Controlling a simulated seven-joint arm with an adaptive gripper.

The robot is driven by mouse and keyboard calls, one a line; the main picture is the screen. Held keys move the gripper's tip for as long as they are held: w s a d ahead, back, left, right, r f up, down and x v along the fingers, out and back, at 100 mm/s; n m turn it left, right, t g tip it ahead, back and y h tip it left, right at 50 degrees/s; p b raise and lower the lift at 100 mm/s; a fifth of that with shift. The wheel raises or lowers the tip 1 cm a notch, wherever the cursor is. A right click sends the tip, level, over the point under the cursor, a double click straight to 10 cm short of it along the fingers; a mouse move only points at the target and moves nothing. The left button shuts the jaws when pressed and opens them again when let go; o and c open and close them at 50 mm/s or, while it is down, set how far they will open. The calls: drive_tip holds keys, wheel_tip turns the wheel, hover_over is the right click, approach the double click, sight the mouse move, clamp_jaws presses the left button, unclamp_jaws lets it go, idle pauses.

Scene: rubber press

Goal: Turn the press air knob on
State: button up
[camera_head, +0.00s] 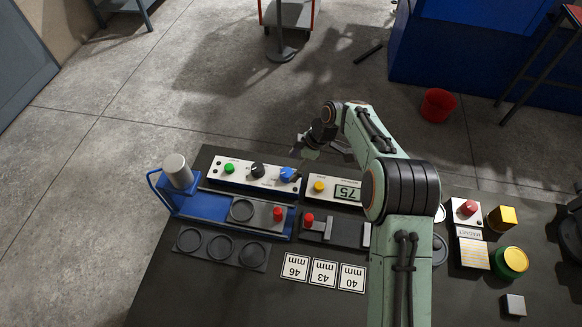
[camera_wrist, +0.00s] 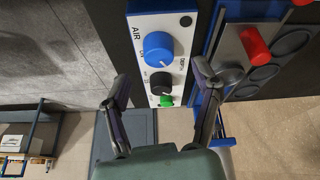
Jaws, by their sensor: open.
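The blue air knob (camera_wrist: 158,46) sits on a white panel (camera_wrist: 180,20) marked AIR in the wrist view, with small markings on both sides of it. Its exact turned position is hard to read. In the head view the blue knob (camera_head: 287,174) is at the right end of the white panel (camera_head: 212,174). My gripper (camera_wrist: 161,72) is open and empty, its fingers spread to either side of the panel's width in the picture. In the head view my gripper (camera_head: 307,147) is just beyond the knob and looks apart from it.
A black knob (camera_head: 257,170) and a green button (camera_head: 229,168) share the panel. The blue press (camera_head: 178,172) stands left. A yellow-button box with a display (camera_head: 347,190) is right of the panel. Red-handled fixtures (camera_head: 308,220) and number cards (camera_head: 324,273) lie nearer on the table.

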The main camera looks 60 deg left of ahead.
sight(288, 173)
drive_tip(key=x, duration=0.4)
drive_tip(key=shift+f, duration=0.15)
drive_tip(key=c, duration=1.2)
drive_tip(key=shift+o, duration=0.2)
